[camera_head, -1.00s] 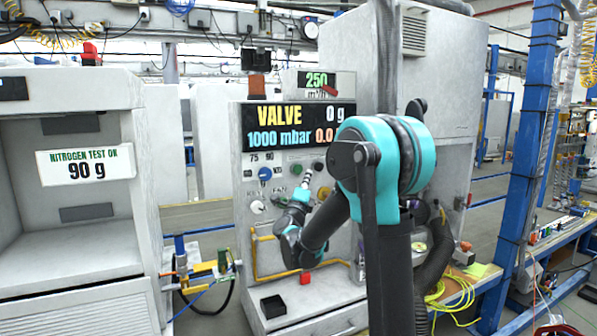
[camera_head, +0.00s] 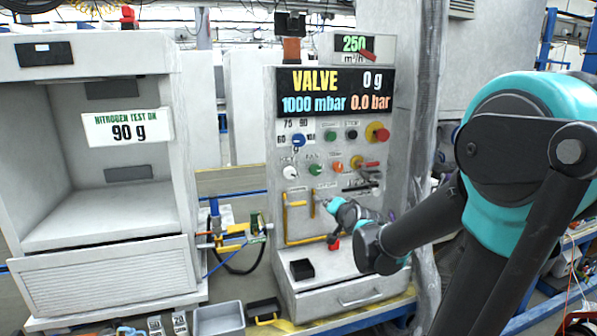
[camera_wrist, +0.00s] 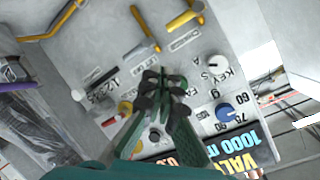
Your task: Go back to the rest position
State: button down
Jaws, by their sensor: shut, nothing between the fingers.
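My arm comes in from the right in the head view and bends down in front of the grey control panel (camera_head: 300,224). My gripper (camera_head: 326,203) is small there, below the panel's row of knobs and close to the yellow handle (camera_head: 286,215). In the wrist view my gripper (camera_wrist: 165,76) is shut and empty, its fingers together over the panel face. Whether it touches the panel cannot be told. The blue knob (camera_wrist: 225,112) and the white key knob (camera_wrist: 215,63) show to its right in the wrist view.
A display (camera_head: 325,92) reads VALVE 0 g, 1000 mbar and 0.0 bar. An open test cabinet (camera_head: 95,255) stands at left. A black box (camera_head: 302,269) and a red button (camera_head: 333,246) sit on the panel's ledge. A grey bin (camera_head: 219,320) is below.

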jog(key=s+d+f+n+g+h, duration=0.1)
jog(key=s+d+f+n+g, duration=0.1)
jog(key=s+f, duration=0.4)
jog(key=s+d+f+n+g+h, duration=0.1)
jog(key=s+d+f+n+g, duration=0.1)
jog(key=s+d+f+g, duration=0.2)
jog(key=s+d+f+n+g+h, duration=0.1)
jog(key=s+d+f+n+g, duration=0.1)
jog(key=s+f, duration=0.7)
jog(key=s+d+g, duration=0.1)
jog(key=s+g, duration=0.1)
jog(key=s, duration=0.5)
jog(key=shift+s+d+f+h, duration=0.15)
jog(key=shift+s+f+h, duration=0.05)
jog(key=shift+s+h, duration=0.1)
